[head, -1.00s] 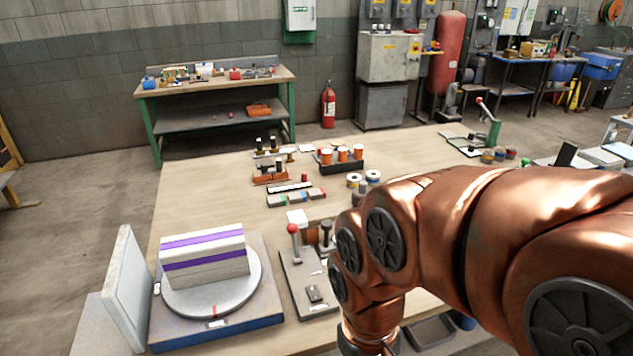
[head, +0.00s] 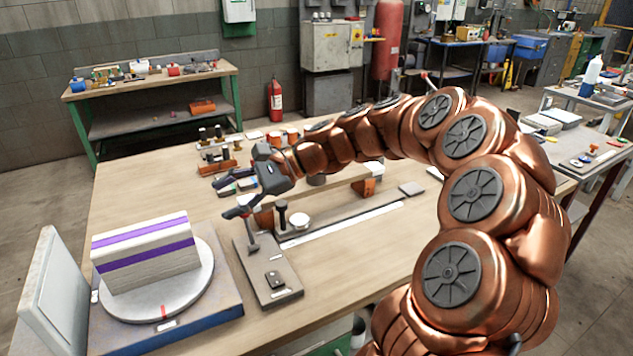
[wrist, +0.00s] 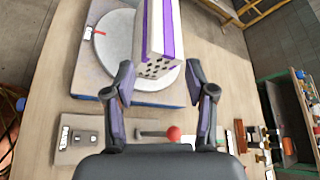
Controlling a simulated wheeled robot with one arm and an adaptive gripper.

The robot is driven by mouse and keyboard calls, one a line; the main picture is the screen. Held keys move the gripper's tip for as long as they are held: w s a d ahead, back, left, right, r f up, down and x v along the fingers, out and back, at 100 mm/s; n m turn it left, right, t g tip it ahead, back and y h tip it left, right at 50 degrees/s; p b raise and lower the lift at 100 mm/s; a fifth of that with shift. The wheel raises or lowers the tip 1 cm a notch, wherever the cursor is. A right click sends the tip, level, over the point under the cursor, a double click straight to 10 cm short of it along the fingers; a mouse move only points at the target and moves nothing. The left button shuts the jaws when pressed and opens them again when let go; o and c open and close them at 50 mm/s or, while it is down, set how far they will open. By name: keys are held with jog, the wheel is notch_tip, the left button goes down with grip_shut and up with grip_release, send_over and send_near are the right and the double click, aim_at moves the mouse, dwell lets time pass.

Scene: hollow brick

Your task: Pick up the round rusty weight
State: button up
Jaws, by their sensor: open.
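I cannot make out a round rusty weight for certain in either view. My gripper (head: 225,197) is open and empty over the table, to the right of the white hollow brick (head: 145,262) with purple bands. The brick rests on a round grey turntable (head: 205,275) on a blue-edged base. In the wrist view my gripper (wrist: 159,70) has its fingers spread, with the brick (wrist: 157,45) showing between and beyond them. The brick's end face has several dark holes. My arm hides part of the table behind it.
A lever plate with a red knob (wrist: 173,133) lies close to my gripper; its plate (head: 270,280) shows in the head view. Small parts stand behind my gripper. An upright grey panel (head: 55,290) flanks the turntable. The table's front right (head: 350,270) has bare wood.

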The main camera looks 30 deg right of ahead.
jog(key=w+d+f+m+t+h+b, duration=0.1)
jog(key=w+d+f+m+t, duration=0.25)
jog(key=d, duration=0.75)
jog(key=w+d+f+m+t+h+b, duration=0.15)
jog(key=d+m+t, duration=0.25)
jog(key=d+m, duration=0.5)
jog(key=w+d+f+m+t+h+b, duration=0.1)
jog(key=w+d+f+m+t, duration=0.2)
jog(key=d, duration=1)
jog(key=shift+t, duration=0.25)
jog(key=x, duration=0.7)
jog(key=shift+w+f, duration=0.15)
jog(key=shift+f, duration=0.1)
jog(key=shift+w+a, duration=0.15)
jog(key=shift+w, duration=0.25)
jog(key=shift+c, duration=0.2)
grip_shut()
jog(key=shift+r, duration=0.15)
